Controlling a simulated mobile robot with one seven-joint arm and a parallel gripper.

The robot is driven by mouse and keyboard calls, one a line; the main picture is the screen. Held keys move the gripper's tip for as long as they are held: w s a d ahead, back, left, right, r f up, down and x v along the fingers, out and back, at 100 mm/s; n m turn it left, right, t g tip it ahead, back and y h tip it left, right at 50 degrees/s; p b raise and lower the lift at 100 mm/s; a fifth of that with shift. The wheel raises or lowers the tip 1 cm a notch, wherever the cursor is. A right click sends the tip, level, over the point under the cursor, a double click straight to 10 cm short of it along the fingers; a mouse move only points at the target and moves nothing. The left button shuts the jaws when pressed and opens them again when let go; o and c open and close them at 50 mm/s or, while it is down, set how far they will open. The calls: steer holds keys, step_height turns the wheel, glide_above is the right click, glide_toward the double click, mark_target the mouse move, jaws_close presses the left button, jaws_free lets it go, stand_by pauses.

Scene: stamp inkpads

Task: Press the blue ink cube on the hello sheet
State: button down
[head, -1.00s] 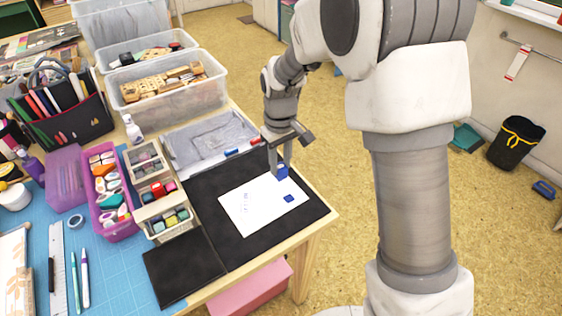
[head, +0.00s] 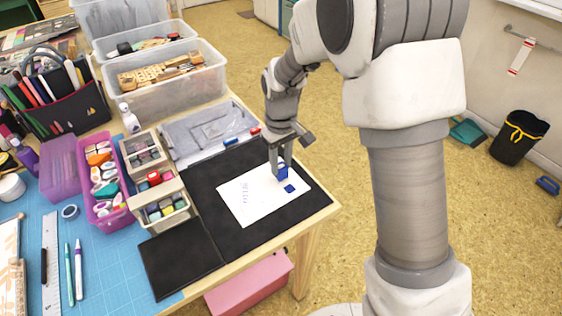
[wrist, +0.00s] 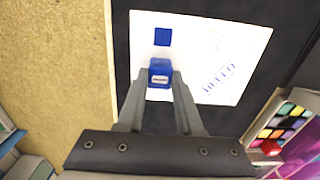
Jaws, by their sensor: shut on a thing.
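My gripper (head: 279,160) is shut on a blue ink cube (head: 283,172), which also shows between the fingertips in the wrist view (wrist: 160,74) with a small pale label on its upper side. The cube is over the white sheet (head: 248,205), near its right end. Whether it touches the paper or hangs just above it, I cannot tell. The sheet carries the printed word HELLO (wrist: 219,77). A solid blue square mark (head: 290,188) lies on the sheet beside the cube; it is clear in the wrist view (wrist: 162,37).
The sheet lies on a black mat (head: 215,165) near the table's edge. A wooden organizer (head: 150,187) with coloured ink cubes stands to the left. Behind are a grey tray (head: 205,133) and clear bins (head: 190,90). A black pad (head: 178,262) lies in front.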

steer(key=shift+f+b, duration=0.35)
steer(key=shift+f, duration=0.2)
stand_by(1.0)
steer(key=shift+r, duration=0.2)
steer(key=shift+r+p, duration=0.45)
steer(key=shift+p, duration=0.1)
steer(key=shift+r+p, duration=2.2)
steer(key=shift+r, duration=0.6)
